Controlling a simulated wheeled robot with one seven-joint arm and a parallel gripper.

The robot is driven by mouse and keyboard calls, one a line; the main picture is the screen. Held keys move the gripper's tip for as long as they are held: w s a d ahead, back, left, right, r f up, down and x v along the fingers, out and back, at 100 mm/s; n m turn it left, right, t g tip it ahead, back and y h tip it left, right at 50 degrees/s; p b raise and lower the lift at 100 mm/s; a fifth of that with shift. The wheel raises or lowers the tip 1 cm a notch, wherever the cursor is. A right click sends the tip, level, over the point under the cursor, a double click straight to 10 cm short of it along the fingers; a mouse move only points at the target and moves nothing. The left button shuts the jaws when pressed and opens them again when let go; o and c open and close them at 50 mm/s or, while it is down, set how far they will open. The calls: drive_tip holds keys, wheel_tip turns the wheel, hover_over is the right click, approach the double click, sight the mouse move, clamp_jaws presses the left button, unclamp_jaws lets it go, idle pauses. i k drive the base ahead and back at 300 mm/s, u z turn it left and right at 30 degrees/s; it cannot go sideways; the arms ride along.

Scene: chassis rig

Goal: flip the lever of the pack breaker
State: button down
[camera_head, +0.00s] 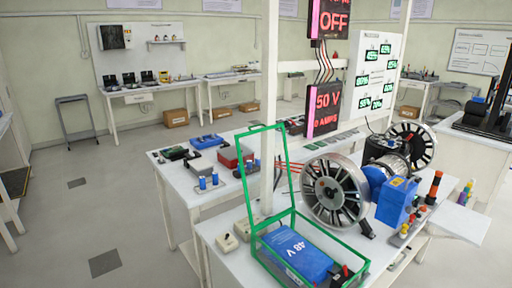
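The blue 48 V battery pack (296,256) lies in an open green frame (285,181) on the near white table (212,226). Small beige boxes (228,243) sit at the left of the pack, by the white post. I cannot tell whether one of them is the pack breaker, and no lever is clear at this size. A small red and black part (343,272) is at the pack's right corner. An upper display (328,19) reads OFF, and a lower one (323,108) reads 50 V and 0 AMPS. My gripper is not in view.
A wheel and motor rig (337,191) with a blue block (397,201) fills the table's right side. The tall white post (269,100) rises beside the green frame. Red and blue boxes (234,155) stand farther back.

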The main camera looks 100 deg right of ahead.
sight(345, 267)
drive_tip(key=z, duration=1.25)
drive_tip(key=i, duration=2.95)
drive_tip(key=z, duration=4.2)
drive_tip(key=i, duration=1.05)
